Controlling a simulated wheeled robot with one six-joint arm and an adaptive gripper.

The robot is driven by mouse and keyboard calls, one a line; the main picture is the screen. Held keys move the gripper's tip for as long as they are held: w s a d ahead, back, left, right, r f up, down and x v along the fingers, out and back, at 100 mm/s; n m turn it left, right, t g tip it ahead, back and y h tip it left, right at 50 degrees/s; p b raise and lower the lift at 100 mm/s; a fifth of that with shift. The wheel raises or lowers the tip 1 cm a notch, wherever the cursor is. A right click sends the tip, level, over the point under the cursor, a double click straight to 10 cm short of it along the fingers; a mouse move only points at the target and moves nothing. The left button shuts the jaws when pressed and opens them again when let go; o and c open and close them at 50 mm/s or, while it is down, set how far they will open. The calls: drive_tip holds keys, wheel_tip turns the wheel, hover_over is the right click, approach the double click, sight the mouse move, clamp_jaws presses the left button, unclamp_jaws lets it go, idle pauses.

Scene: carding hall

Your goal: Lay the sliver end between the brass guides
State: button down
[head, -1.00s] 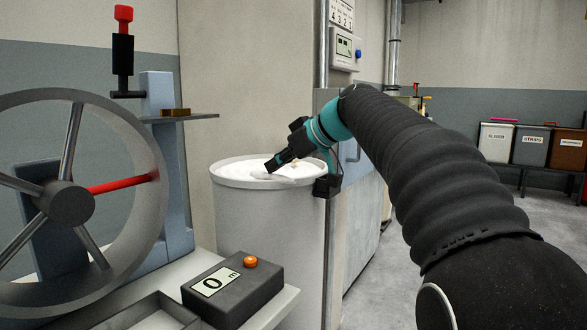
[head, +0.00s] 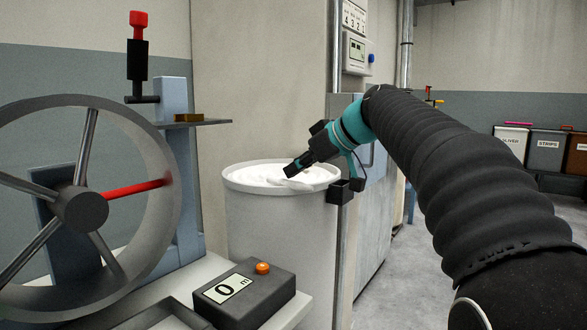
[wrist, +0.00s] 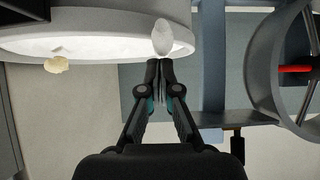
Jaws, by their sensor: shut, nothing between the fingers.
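The white sliver (head: 262,174) lies coiled in a tall pale can (head: 275,225). A pale rounded sliver end (wrist: 162,37) shows at the can's rim in the wrist view, just beyond my fingertips. In the head view a white end (head: 312,182) lies near the rim under my gripper. My gripper (head: 288,172) is shut and empty, over the can's mouth; in the wrist view its fingertips (wrist: 160,63) are together. I cannot tell whether they touch the sliver. A brass piece (head: 188,117) sits on a small shelf left of the can; separate guides cannot be made out.
A large grey wheel (head: 168,225) with one red spoke stands at the left. A dark counter box (head: 244,292) reading 0, with an orange button, sits before the can. A yellowish lump (wrist: 57,65) shows by the can in the wrist view. Labelled bins (head: 548,150) stand far right.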

sight(278, 178)
drive_tip(key=s+d, duration=0.7)
drive_tip(key=d, duration=0.1)
drive_tip(key=shift+d+r+b, duration=0.15)
drive_tip(key=shift+r+b, duration=0.05)
drive_tip(key=shift+b, duration=0.25)
drive_tip(key=c, duration=1.5)
unclamp_jaws()
drive_tip(key=shift+s+r, duration=0.15)
drive_tip(key=o, duration=0.6)
drive_tip(key=a+r+p, duration=0.2)
drive_tip(key=p, duration=0.1)
drive_tip(key=shift+w+r+n+g, duration=0.3)
drive_tip(key=shift+w+r, duration=0.05)
drive_tip(key=shift+w, duration=0.05)
drive_tip(key=w+a+r+p, duration=0.2)
drive_tip(key=a+r+p, duration=0.1)
drive_tip(key=r+p, duration=0.2)
drive_tip(key=shift+g+h, duration=0.3)
drive_tip(key=shift+h, duration=0.5)
drive_tip(key=x, duration=0.9)
drive_tip(key=d+x, duration=0.1)
drive_tip(key=x, duration=0.3)
drive_tip(key=shift+w+a+f+b, duration=0.2)
drive_tip(key=shift+w+f+b, duration=0.2)
drive_tip(key=shift+f, duration=0.15)
